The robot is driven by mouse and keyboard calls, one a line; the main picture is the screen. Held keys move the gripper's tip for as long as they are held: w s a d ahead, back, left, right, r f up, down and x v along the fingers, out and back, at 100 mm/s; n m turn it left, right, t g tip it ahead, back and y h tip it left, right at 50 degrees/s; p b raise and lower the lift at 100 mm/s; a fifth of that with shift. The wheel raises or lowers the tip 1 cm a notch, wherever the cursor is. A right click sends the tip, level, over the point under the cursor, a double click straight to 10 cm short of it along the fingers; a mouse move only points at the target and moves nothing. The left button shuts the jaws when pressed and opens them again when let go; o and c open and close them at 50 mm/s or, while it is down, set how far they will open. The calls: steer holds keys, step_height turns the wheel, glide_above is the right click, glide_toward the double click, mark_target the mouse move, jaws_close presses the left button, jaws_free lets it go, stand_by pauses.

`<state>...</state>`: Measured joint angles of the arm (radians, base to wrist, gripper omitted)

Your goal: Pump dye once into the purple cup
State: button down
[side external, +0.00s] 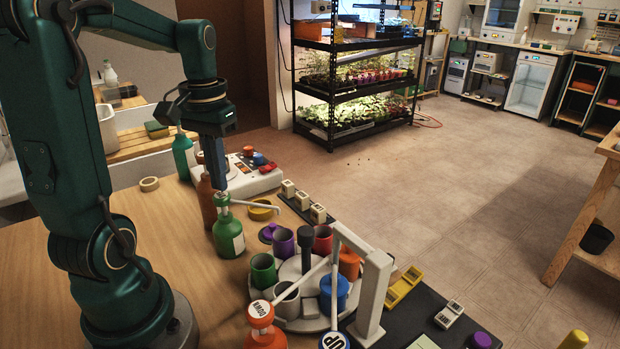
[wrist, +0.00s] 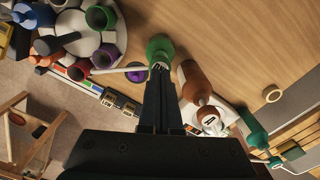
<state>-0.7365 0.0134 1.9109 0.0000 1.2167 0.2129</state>
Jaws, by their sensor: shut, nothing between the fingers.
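My gripper (side external: 220,188) is shut and empty, pointing down with its fingertips at the top of the green pump bottle (side external: 229,238). Whether the tips touch the pump head is hard to tell. In the wrist view the fingertips (wrist: 160,68) overlap the green bottle's top (wrist: 160,46). Its thin white spout (wrist: 122,69) reaches toward the carousel side. The purple cup (side external: 284,241) stands upright on the white round carousel (side external: 290,268); it also shows in the wrist view (wrist: 105,56), close to the spout's end. The inside of the cup is not clear.
Brown (side external: 208,205) and teal (side external: 183,155) bottles stand behind the green one. Other coloured cups share the carousel, with a white arch (side external: 374,290) beside it.

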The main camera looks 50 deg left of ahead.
steer(key=shift+f, duration=1.3)
steer(key=shift+r, duration=1.5)
step_height(320, 180, up, 6)
steer(key=shift+d, duration=0.1)
